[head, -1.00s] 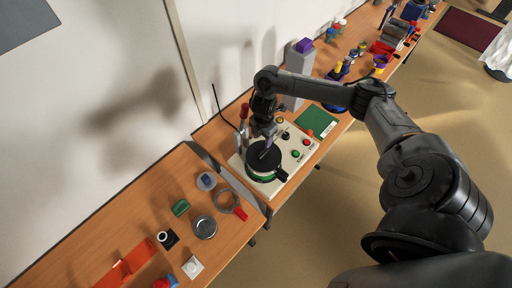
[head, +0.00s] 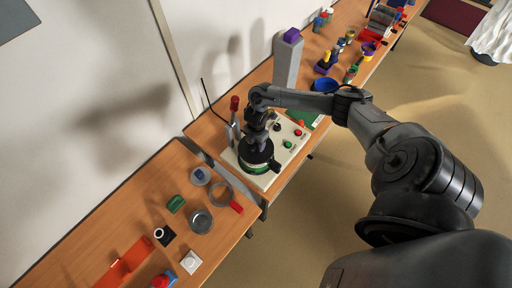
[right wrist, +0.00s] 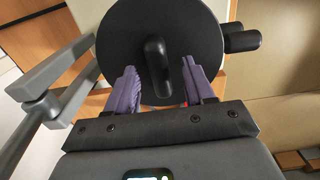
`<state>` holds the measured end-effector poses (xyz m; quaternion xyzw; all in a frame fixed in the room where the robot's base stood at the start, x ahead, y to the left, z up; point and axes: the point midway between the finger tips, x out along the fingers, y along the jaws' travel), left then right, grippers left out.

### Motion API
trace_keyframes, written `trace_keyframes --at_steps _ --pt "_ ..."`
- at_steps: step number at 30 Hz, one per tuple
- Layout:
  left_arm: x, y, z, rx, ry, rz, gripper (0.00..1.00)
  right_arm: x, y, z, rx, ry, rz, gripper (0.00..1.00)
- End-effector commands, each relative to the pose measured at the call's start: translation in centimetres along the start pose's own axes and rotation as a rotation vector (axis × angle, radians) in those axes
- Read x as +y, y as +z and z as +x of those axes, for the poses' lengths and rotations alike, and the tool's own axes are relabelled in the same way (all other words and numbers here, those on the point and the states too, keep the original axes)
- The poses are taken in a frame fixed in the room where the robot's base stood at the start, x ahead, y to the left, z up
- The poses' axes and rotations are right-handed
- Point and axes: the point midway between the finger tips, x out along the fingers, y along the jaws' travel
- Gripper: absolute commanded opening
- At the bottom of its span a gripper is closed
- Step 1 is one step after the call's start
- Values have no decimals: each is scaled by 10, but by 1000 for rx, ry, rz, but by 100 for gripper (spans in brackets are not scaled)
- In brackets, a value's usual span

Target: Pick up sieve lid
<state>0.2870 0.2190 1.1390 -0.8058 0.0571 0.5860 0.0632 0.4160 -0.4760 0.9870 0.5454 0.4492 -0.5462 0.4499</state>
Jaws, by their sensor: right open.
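The black round sieve lid (right wrist: 198,38) fills the top of the right wrist view, with a raised black handle (right wrist: 157,68) across its middle. In the head view the lid (head: 246,162) sits on top of the sieve with a green band (head: 257,169), on the cream machine. My right gripper (right wrist: 156,82) is open, with its purple fingers on either side of the handle and a gap at each side. In the head view my right gripper (head: 256,146) is directly over the lid and partly hides it. My left gripper is not in view.
A grey clamp post with a red knob (head: 234,103) stands close beside the lid. The cream machine panel (head: 290,141) has buttons. A ring with a red handle (head: 236,207), a grey dish (head: 201,221) and a green block (head: 176,203) lie on the nearer table.

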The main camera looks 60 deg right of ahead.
Motion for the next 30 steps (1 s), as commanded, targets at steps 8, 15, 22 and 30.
trace_keyframes --at_steps 8,15,22,30 --pt "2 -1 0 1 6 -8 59 0 0 2 0 0 0 50" --pt "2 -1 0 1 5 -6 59 0 0 1 0 1 0 13" --pt "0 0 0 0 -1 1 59 0 0 1 0 1 0 0" --pt "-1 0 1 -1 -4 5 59 1 0 -2 0 2 -1 0"
